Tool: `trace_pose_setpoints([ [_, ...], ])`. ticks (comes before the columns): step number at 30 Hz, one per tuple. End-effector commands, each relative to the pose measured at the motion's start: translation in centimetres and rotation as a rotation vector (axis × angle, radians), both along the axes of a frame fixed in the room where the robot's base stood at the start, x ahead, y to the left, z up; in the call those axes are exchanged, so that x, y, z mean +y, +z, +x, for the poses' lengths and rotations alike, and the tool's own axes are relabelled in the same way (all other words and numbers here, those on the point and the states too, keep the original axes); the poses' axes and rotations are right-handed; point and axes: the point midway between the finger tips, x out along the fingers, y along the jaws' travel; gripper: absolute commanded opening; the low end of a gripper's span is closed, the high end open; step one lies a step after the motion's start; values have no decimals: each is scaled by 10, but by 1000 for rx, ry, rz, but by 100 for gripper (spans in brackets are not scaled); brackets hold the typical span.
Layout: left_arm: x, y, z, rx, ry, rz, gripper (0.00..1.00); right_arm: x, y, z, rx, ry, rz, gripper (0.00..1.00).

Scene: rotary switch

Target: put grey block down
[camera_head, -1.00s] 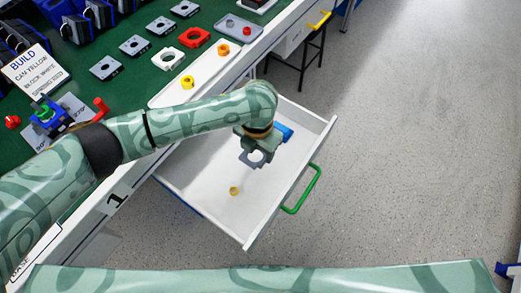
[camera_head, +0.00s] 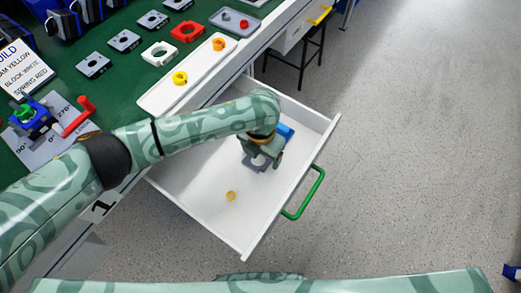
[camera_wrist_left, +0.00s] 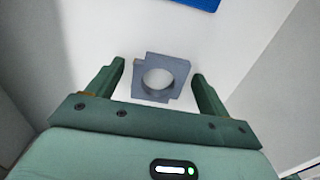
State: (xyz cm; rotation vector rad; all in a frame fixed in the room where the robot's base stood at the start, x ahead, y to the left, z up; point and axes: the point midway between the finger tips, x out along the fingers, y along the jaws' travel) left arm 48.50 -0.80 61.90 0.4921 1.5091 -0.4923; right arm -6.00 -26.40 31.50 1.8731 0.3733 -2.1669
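The grey block (camera_wrist_left: 178,70), a squarish plate with a round hole, lies in the white open drawer (camera_head: 205,200) and appears to rest flat on its floor. In the head view the block (camera_head: 257,165) is partly hidden by my gripper. My left gripper (camera_head: 263,158) is just above it. In the left wrist view the fingers of this gripper (camera_wrist_left: 158,70) are open, one on each side of the block, with gaps between. My right gripper is not in view.
A blue piece (camera_head: 285,132) and a small yellow ring (camera_head: 231,196) are also in the drawer. The drawer has a green handle (camera_head: 304,195). The green worktop (camera_head: 110,90) above carries several grey blocks, a white block (camera_head: 160,54) and a red block (camera_head: 188,31).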

Motion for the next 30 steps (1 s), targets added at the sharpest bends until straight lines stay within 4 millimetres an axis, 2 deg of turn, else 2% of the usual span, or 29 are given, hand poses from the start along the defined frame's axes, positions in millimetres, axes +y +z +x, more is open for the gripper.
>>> trace_pose_setpoints([
  [8, 0, 4, 0, -1, -1, -1, 79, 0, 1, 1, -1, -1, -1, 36],
  [11, 0, 18, 1, -5, -1, -1, 79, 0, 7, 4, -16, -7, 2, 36],
  [14, 0, 41, 1, -8, -1, -1, 79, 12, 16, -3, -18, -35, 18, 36],
  [21, 0, 98, 0, -7, -1, 0, 79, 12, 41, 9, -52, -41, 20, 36],
  [25, 0, 117, 0, -4, 0, -1, 79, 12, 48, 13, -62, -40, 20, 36],
  [30, 0, 124, -1, 1, 0, -1, 79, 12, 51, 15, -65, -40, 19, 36],
])
